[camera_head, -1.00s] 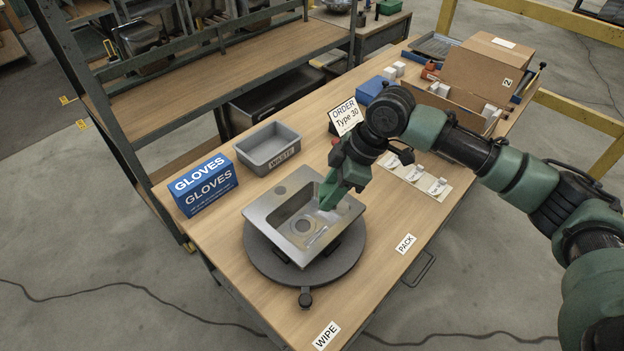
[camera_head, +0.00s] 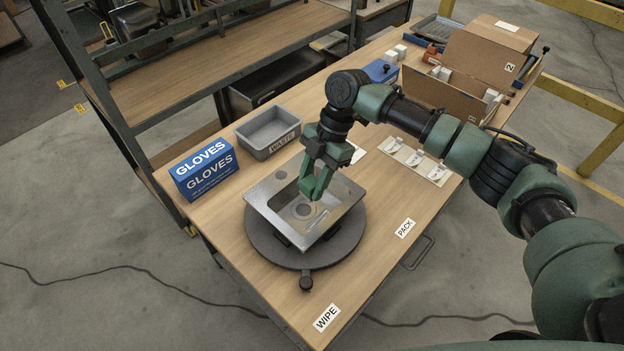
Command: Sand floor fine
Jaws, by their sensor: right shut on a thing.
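A steel sink (camera_head: 276,215) sits, open side up, on a round dark turntable (camera_head: 262,247) on the workbench. My left gripper is out of view.
A blue gloves box (camera_head: 205,172) and a grey waste bin (camera_head: 268,132) stand behind the sink. A card with small white parts (camera_head: 414,158) lies to the right. A cardboard box (camera_head: 487,58) stands far right. The bench front near the pack label (camera_head: 405,228) is clear.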

